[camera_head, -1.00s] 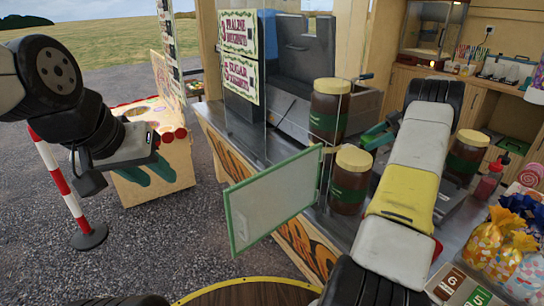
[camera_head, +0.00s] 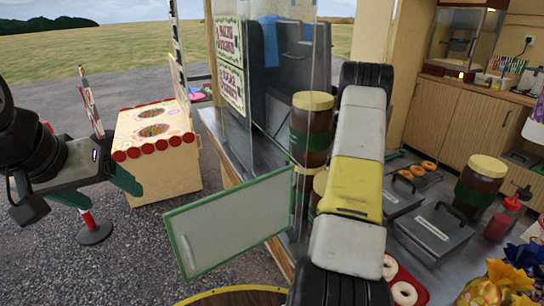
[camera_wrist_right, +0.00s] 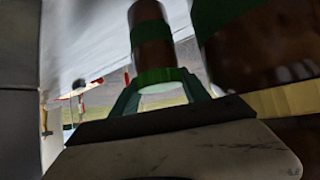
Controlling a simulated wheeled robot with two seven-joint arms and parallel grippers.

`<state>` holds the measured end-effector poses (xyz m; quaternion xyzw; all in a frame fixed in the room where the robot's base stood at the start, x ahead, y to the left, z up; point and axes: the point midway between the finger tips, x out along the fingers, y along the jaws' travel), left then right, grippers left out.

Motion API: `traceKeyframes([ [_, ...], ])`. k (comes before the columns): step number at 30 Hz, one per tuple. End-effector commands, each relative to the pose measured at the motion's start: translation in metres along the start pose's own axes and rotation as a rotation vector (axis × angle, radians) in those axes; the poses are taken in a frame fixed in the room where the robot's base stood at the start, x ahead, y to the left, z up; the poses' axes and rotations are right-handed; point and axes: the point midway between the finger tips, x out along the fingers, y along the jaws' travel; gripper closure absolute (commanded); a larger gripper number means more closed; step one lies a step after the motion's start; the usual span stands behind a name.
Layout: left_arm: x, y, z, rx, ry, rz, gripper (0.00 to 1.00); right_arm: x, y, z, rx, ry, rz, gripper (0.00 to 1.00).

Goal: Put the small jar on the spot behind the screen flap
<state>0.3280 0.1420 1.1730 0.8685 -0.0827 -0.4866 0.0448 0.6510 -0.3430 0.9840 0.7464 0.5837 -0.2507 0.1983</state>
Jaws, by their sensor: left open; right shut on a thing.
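The green-framed screen flap (camera_head: 230,222) stands swung out from the clear screen (camera_head: 238,70), low in the middle of the head view. My right arm hides its own gripper in the head view. In the right wrist view, my right gripper's green fingers (camera_wrist_right: 158,78) are shut on a brown jar with a green band, apparently the small jar (camera_wrist_right: 152,45). My left gripper (camera_head: 105,192) is open and empty, left of the flap and apart from it. The spot behind the flap cannot be made out.
A large yellow-lidded jar (camera_head: 312,128) stands behind the screen; another jar (camera_head: 319,184) is partly hidden by my arm. Right on the counter are lidded pans (camera_head: 432,232), a third jar (camera_head: 478,185) and a red bottle (camera_head: 503,218). A game stand (camera_head: 165,175) stands left over open gravel.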

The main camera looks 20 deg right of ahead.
Motion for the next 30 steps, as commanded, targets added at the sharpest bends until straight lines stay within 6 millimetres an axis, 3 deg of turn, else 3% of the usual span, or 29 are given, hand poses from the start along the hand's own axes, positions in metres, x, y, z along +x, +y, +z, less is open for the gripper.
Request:
traceKeyframes([
  [6, 0.000, 0.000, 0.000, 0.000, 0.000, 0.000, 0.23, 0.030, 0.000, -0.001, -0.002, 0.002, -0.001, 1.00],
  [20, 0.000, 0.000, 0.000, 0.000, 0.000, 0.000, 0.23, 0.036, 0.000, 0.003, -0.001, 0.001, 0.000, 1.00],
  [21, 0.000, 0.000, 0.000, 0.000, 0.000, 0.000, 0.23, 0.036, 0.000, 0.003, -0.001, 0.000, 0.000, 0.38],
  [30, 0.000, 0.000, 0.000, 0.000, 0.000, 0.000, 0.23, 0.035, 0.000, 0.003, -0.001, 0.000, 0.000, 0.37],
])
